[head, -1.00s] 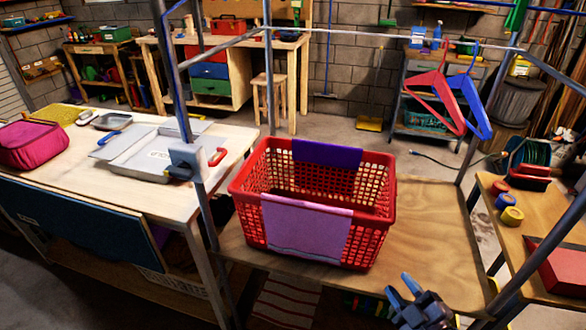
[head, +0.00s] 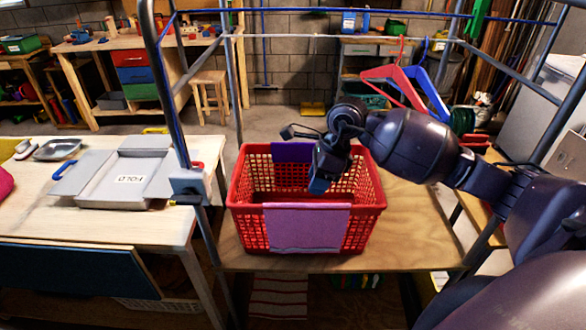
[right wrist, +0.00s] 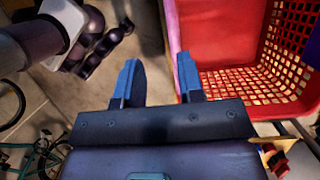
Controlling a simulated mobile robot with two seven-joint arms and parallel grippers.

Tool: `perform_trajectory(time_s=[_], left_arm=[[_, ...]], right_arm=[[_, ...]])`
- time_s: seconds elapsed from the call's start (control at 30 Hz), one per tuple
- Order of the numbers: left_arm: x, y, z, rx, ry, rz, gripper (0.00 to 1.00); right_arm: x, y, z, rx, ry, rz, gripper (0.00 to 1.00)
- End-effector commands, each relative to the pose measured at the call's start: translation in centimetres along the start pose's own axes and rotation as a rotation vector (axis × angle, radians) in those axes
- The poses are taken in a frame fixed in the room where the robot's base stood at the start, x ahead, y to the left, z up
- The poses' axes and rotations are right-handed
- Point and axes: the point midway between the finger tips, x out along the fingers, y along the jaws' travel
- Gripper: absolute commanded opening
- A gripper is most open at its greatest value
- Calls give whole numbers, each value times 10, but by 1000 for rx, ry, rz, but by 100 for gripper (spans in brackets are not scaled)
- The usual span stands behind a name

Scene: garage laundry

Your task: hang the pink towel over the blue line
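The pink towel (head: 307,229) hangs over the near rim of the red basket (head: 367,219). The blue line (head: 330,13) runs across the top of the head view, above the basket, with nothing over it. My right gripper (head: 319,184) hangs just above the towel's top edge, pointing down. My left gripper is not in view.
A purple cloth (head: 292,152) hangs on the basket's far rim. Behind the blue line runs a white line (head: 310,36); a red hanger (head: 397,80) and a blue hanger (head: 432,95) hang at right. A metal post (head: 183,100) stands left. The wooden shelf (head: 415,225) right of the basket is clear.

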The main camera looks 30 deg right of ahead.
Motion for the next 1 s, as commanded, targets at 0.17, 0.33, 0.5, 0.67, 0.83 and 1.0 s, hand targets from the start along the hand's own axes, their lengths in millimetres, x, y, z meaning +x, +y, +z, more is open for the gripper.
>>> perform_trajectory(time_s=[0.17, 0.33, 0.5, 0.67, 0.83, 1.0], left_arm=[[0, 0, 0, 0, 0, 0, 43], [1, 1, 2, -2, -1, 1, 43], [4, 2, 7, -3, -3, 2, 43], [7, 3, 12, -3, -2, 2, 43], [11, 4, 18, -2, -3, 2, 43], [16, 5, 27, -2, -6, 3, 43]], right_arm=[[-11, -11, -7, -17, 68, -50, 35], [-5, -11, -8, -17, 67, -48, 35], [8, -12, -9, -17, 65, -46, 35], [23, -12, -10, -17, 65, -45, 35], [40, -13, -11, -15, 65, -44, 35], [57, -14, -12, -16, 66, -45, 35]])
